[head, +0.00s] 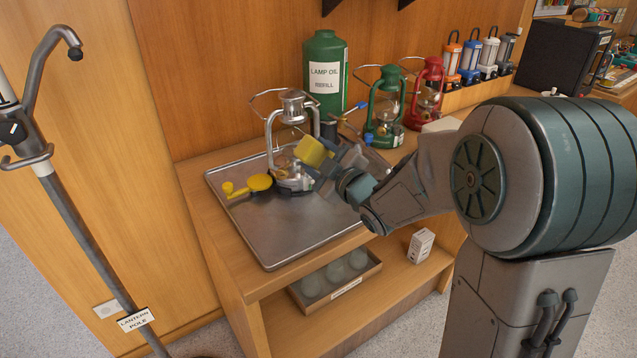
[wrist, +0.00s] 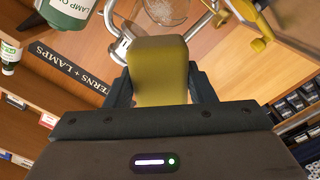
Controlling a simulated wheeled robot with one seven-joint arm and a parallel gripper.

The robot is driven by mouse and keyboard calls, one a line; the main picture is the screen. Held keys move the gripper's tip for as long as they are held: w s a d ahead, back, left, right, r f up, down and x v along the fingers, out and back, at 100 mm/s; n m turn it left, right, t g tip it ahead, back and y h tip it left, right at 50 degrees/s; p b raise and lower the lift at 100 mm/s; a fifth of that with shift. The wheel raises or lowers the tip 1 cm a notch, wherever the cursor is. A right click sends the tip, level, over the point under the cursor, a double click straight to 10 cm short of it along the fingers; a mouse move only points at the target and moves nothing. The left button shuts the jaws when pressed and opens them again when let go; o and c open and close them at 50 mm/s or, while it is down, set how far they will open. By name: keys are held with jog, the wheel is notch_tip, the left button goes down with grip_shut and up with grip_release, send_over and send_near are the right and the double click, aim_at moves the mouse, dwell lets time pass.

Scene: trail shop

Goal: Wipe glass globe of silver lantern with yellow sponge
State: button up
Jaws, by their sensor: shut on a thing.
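The silver lantern (head: 293,110) stands upright on the metal tray in the head view, its wire handle raised. Its glass globe (wrist: 165,10) shows at the top edge of the wrist view; in the head view the sponge and gripper hide most of it. My gripper (head: 322,160) is shut on the yellow sponge (head: 310,151), to the right of and in front of the lantern. The sponge also fills the middle of the wrist view (wrist: 158,72), between both fingers. In the wrist view a gap shows between sponge and globe; the head view does not settle contact.
A green lamp oil can (head: 325,60) stands behind. Green (head: 386,105) and red (head: 428,88) lanterns stand to the right. A lantern pole (head: 80,230) rises at the left.

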notch_tip(320, 180, down, 4)
jog(key=shift+w+r+b, duration=0.1)
jog(key=shift+b, duration=1.15)
jog(key=shift+w+a+r, duration=0.1)
jog(key=shift+w+a, duration=0.15)
jog(key=shift+w, duration=0.15)
jog(key=p+x, duration=0.2)
jog(key=x, duration=0.3)
jog(key=shift+b+x, duration=0.45)
jog(key=shift+x, duration=0.55)
jog(key=w+d, duration=0.2)
jog(key=d, duration=0.1)
jog(key=w+d, duration=0.1)
jog(key=shift+d, duration=0.4)
